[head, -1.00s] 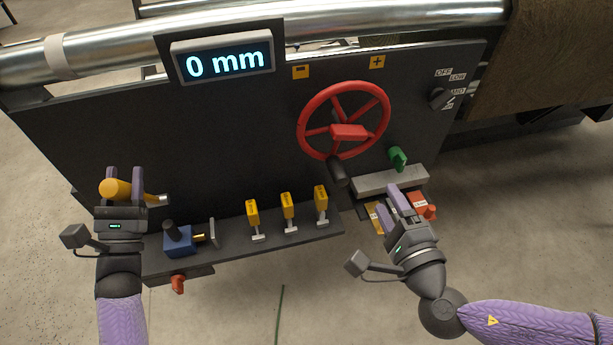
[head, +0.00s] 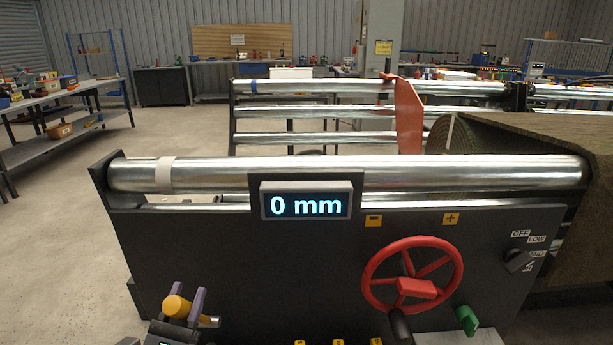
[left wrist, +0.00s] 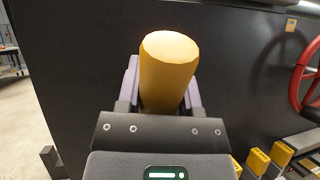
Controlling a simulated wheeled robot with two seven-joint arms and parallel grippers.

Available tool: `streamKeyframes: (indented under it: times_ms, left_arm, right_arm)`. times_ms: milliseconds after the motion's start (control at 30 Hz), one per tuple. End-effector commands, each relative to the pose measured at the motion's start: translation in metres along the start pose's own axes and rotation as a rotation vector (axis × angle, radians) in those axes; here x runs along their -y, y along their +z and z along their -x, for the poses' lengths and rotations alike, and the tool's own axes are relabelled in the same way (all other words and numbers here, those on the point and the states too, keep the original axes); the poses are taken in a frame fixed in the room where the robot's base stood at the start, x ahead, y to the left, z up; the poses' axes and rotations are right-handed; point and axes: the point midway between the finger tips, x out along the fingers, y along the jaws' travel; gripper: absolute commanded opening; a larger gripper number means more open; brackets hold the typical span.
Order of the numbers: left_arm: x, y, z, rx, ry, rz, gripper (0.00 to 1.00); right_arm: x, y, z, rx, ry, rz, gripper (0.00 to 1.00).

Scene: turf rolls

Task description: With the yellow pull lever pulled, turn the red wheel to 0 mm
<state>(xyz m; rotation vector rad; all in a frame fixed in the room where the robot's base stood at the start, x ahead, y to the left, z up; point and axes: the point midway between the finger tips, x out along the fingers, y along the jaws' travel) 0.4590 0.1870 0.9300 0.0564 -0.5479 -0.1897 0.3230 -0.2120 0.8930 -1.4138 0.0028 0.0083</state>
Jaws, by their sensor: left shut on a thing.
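The display (head: 306,205) on top of the dark panel reads 0 mm. The red wheel (head: 369,283) is on the panel's right half, with a red hub and a dark knob low on its rim. My left gripper (head: 186,306) is shut on the yellow pull lever (head: 177,308) at the lower left of the head view. In the left wrist view the lever's yellow handle (left wrist: 168,75) sits between my fingers, and part of the wheel (left wrist: 303,75) shows at the right edge. My right gripper is not in either current view.
Yellow minus (head: 373,221) and plus (head: 451,218) plates sit above the wheel. A green handle (head: 467,320) is at its lower right, and a dark selector knob (head: 518,261) is farther right. Metal rollers (head: 420,173) run behind the panel. Brown turf (head: 560,150) lies at right.

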Motion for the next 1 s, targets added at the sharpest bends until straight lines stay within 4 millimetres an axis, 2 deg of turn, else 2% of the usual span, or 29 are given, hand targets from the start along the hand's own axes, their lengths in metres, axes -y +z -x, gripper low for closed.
streamKeyframes:
  times_ms: [800, 833, 1000]
  left_arm:
    - [0.0004, -0.0023, 0.002, -0.008, 0.001, 0.002, 0.0]
    - [0.0004, -0.0023, 0.002, -0.008, 0.0, 0.002, 0.52]
    - [0.0008, -0.0016, 0.0013, -0.005, -0.001, 0.002, 0.87]
  right_arm:
    - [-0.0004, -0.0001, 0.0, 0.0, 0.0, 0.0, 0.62]
    - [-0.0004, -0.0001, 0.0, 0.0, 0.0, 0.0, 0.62]
    - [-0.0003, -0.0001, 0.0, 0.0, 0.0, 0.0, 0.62]
